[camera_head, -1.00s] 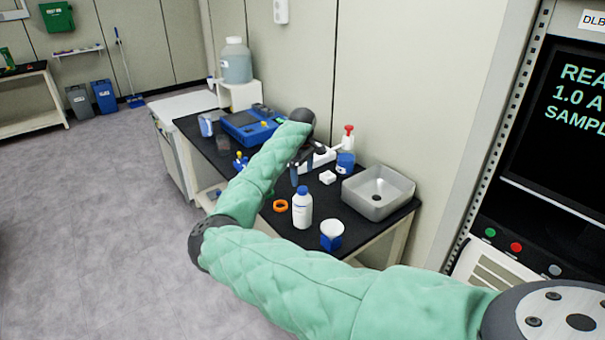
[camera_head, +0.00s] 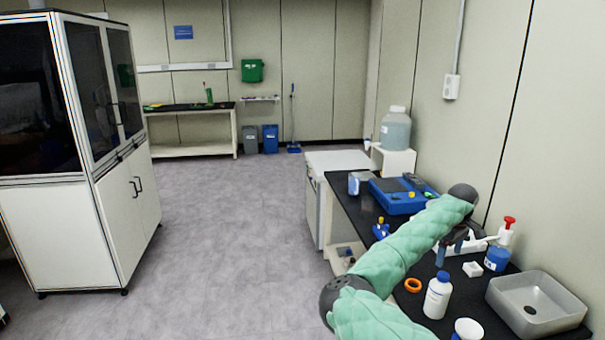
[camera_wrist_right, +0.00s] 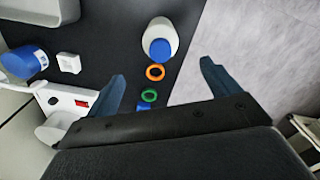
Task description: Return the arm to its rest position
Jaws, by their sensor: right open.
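My right arm, in a padded green sleeve (camera_head: 405,250), reaches over the black bench in the head view. My right gripper (camera_head: 449,248) points down above the bench, partly hidden by the arm. In the right wrist view its two dark blue fingers (camera_wrist_right: 162,72) are spread, with nothing between them. Below them are an orange ring (camera_wrist_right: 155,72), a green ring (camera_wrist_right: 149,95) and a white bottle with a blue cap (camera_wrist_right: 159,30). My left gripper is not in view.
The black bench (camera_head: 352,205) carries a steel basin (camera_head: 541,303), a red-topped pump bottle (camera_head: 500,248), a white bottle (camera_head: 437,297), an orange ring (camera_head: 413,285) and a blue device (camera_head: 398,197). A tall cabinet (camera_head: 125,205) stands at left. The floor between is clear.

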